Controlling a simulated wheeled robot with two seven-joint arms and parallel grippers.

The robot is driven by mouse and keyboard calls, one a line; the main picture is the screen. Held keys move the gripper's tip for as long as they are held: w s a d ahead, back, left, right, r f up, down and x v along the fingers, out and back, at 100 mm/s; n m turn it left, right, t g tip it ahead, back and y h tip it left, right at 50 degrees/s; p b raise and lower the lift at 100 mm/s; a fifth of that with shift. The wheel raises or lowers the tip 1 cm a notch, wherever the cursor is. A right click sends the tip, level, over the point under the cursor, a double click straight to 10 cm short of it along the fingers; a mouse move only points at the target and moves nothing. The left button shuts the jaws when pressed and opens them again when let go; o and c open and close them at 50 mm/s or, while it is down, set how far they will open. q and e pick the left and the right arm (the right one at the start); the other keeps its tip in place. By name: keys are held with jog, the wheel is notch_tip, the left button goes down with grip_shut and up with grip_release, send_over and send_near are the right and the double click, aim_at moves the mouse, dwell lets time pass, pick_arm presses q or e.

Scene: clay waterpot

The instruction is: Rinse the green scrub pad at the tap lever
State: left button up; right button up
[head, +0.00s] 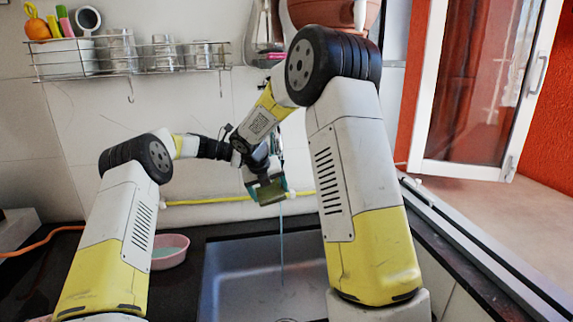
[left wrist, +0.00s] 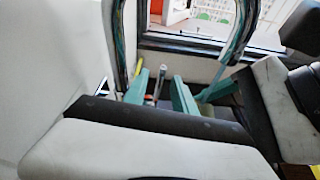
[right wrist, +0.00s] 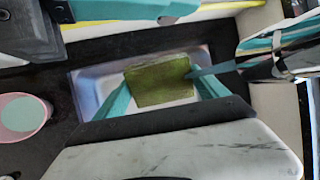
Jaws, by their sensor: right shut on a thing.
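The green scrub pad (head: 268,191) is held over the sink, and the right wrist view shows its broad face (right wrist: 160,80). My right gripper (right wrist: 163,94) is shut on it, one finger at each side. A thin blue stream of water (head: 282,245) falls below the pad into the sink. My left gripper (left wrist: 160,91) is close to the right one, with its teal fingers apart. A thin pale rod with a reddish tip (left wrist: 158,83) shows between those fingers. I cannot tell if it is the tap lever or if they touch it. In the head view the lever is hidden behind the arms.
The sink (head: 232,272) lies below, set in a dark counter. A pink bowl (head: 170,253) stands to its left. A yellow hose (head: 215,200) runs along the wall. A wire rack (head: 135,62) hangs at upper left. A clay pot (head: 335,12) is at the top. A window (head: 485,85) stands right.

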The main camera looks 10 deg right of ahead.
pick_arm(q)
jog(key=v, duration=0.4)
jog(key=shift+a+r, duration=0.15)
jog(key=shift+a, duration=0.25)
dwell(0.6)
jog(key=d+f+h, duration=0.3)
jog(key=d, duration=0.8)
jog(key=shift+d+g, duration=0.3)
jog(key=shift+d, duration=0.05)
jog(key=shift+s, duration=0.1)
jog(key=shift+c, duration=0.4)
